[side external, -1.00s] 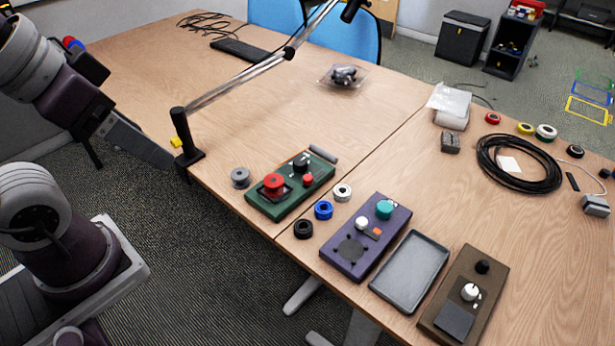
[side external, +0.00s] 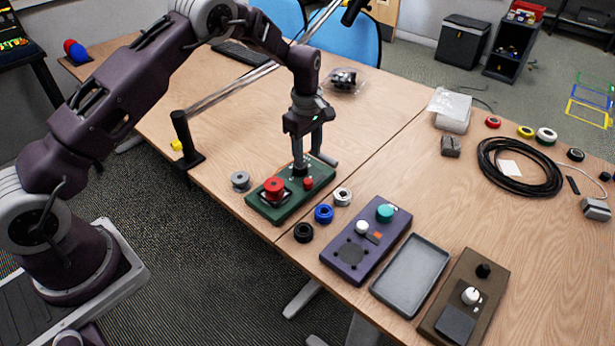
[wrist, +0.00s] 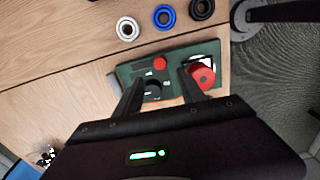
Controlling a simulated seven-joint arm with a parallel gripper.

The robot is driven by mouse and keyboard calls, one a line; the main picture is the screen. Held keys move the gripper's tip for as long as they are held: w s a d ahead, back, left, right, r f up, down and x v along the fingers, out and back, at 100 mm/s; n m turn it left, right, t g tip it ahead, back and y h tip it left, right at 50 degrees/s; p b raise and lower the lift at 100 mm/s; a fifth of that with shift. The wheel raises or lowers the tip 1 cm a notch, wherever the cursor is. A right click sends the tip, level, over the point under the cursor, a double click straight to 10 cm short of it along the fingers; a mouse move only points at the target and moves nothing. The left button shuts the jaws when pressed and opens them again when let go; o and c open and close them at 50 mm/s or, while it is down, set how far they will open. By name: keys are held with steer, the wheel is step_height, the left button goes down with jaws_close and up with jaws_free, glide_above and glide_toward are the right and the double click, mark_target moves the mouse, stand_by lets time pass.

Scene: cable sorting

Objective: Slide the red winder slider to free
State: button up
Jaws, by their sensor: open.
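The green winder box (side external: 287,208) lies on the table's left part, with a large red spool (side external: 273,187), a small red knob (side external: 308,183) and a black knob on top. My gripper (side external: 301,165) hangs over the box, pointing down, its fingertips close to the black knob. I cannot tell whether the fingers touch anything, or which red part is the slider.
A grey spool (side external: 240,180) stands left of the box; black, blue (side external: 324,213) and white rings lie in front and right. A purple box (side external: 366,240), a grey tray (side external: 410,275) and a brown box (side external: 465,295) stand further right. A lamp arm crosses behind.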

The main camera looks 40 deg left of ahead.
mark_target(308, 180)
step_height(308, 180, down, 9)
steer(key=shift+r, duration=0.1)
jaws_close()
steer(key=shift+w, duration=0.1)
stand_by(1.4)
